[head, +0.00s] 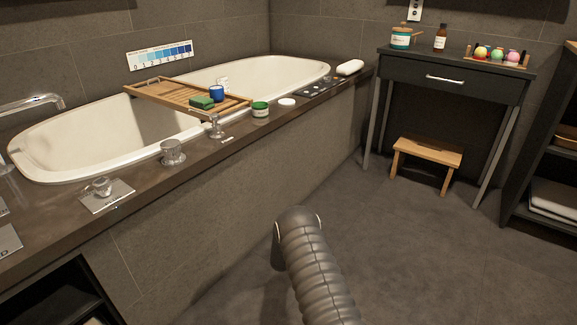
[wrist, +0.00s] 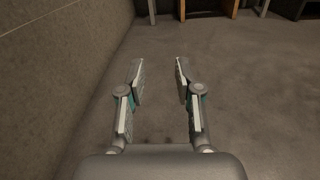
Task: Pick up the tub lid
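A small round white disc (head: 287,102), which looks like the tub lid, lies flat on the dark ledge in front of the bathtub. A small green tub with a white band (head: 260,109) stands just left of it, apart from it. My gripper (wrist: 160,70) is open and empty in the wrist view, over bare grey floor. The gripper's fingers cannot be made out in the head view. Neither the disc nor the green tub shows in the wrist view.
The ledge (head: 70,220) also bears tap handles (head: 173,152), a dark tray (head: 317,88) and a rolled white towel (head: 350,67). A wooden bath rack (head: 160,92) spans the bathtub (head: 60,150). A stool (head: 427,158) stands under the vanity table (head: 455,70). The middle floor is clear.

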